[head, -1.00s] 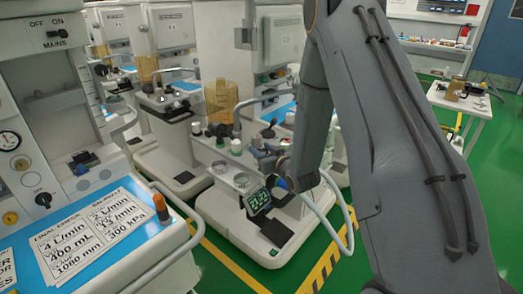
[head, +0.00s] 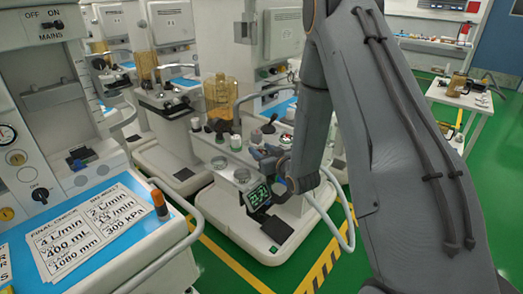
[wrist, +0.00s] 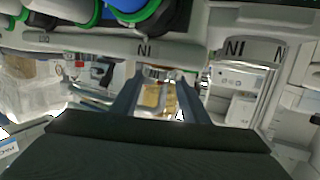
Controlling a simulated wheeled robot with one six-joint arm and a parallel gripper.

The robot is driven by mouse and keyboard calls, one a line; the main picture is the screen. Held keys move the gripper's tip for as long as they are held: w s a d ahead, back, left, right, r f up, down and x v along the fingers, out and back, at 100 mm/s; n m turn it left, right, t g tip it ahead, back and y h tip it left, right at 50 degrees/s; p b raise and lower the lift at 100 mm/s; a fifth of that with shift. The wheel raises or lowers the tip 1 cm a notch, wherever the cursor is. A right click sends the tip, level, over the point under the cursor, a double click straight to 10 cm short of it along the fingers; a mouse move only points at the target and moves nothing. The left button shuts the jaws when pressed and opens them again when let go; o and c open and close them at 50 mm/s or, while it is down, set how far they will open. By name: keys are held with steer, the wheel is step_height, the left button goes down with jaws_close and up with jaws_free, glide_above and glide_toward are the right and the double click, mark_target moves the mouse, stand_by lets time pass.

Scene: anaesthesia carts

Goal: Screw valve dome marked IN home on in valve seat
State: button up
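My gripper (head: 268,160) is over the middle cart's shelf, partly hidden by my arm in the head view. In the wrist view its two fingers (wrist: 158,78) stand apart. A pale, see-through shape shows between them, with amber behind it. I cannot tell whether this is a held dome or only background. Two clear round fittings, one left (head: 220,165) and one nearer (head: 242,177), stand on the shelf left of my gripper. Their marks are unreadable in the head view.
White knobs (head: 236,143) and an amber canister (head: 221,98) are behind the fittings. A pale hose (head: 335,215) loops at right. The near-left cart has a rail (head: 150,262).

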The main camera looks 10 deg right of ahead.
mark_target(264, 152)
steer(key=o, duration=0.4)
steer(key=shift+s, duration=0.1)
steer(key=b+v, duration=0.1)
steer(key=v, duration=0.6)
steer(key=shift+s+d+r, duration=0.1)
steer(key=shift+s+r, duration=0.05)
steer(key=shift+s, duration=0.15)
